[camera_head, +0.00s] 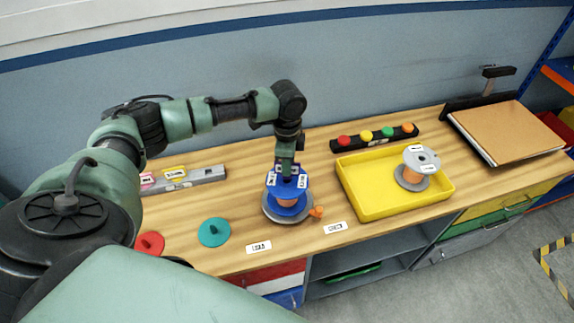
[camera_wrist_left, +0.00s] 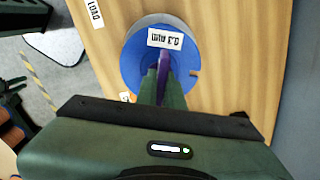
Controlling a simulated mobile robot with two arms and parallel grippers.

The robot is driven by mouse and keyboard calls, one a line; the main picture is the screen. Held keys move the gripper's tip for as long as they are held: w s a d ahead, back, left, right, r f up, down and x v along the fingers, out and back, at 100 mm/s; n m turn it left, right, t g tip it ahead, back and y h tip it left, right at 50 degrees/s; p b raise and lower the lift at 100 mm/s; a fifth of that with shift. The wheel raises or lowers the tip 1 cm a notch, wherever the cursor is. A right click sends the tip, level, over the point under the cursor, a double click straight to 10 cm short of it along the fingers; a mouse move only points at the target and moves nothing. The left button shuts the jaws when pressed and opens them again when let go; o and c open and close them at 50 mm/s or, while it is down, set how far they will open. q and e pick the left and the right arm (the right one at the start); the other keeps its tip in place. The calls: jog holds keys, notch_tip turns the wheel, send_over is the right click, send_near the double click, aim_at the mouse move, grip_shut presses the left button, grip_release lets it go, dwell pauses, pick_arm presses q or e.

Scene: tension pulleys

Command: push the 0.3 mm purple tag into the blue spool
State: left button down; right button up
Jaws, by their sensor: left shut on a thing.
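The blue spool (camera_head: 289,187) stands upright on a grey round base (camera_head: 270,212) at the front middle of the table, with orange winding below its blue top. In the left wrist view its blue top (camera_wrist_left: 133,68) lies under my fingers. My left gripper (camera_head: 286,172) points down over the spool's top. It is shut on the purple tag (camera_wrist_left: 165,62), a thin upright piece between the fingers. A white label reading 0.3 mm (camera_wrist_left: 171,39) shows by the tag. The fingers hide the tag's lower edge, so I cannot tell how deep it sits. My right gripper is out of view.
A yellow tray (camera_head: 375,208) with a grey-flanged orange spool (camera_head: 420,160) stands to the right. A black bar with coloured knobs (camera_head: 375,138) lies behind. A grey rail with tags (camera_head: 200,177), a teal disc (camera_head: 214,232) and a red disc (camera_head: 150,243) lie left.

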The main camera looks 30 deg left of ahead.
pick_arm(q)
jog(key=shift+f+p, duration=0.2)
jog(key=shift+p, duration=0.1)
dwell(0.4)
jog(key=shift+r, duration=0.1)
dwell(0.4)
jog(key=shift+p, duration=0.45)
jog(key=shift+p, duration=0.45)
jog(key=shift+f, duration=0.25)
dwell(0.3)
jog(key=shift+f+b, duration=0.55)
jog(key=shift+f, duration=0.4)
jog(key=shift+s+f, duration=0.1)
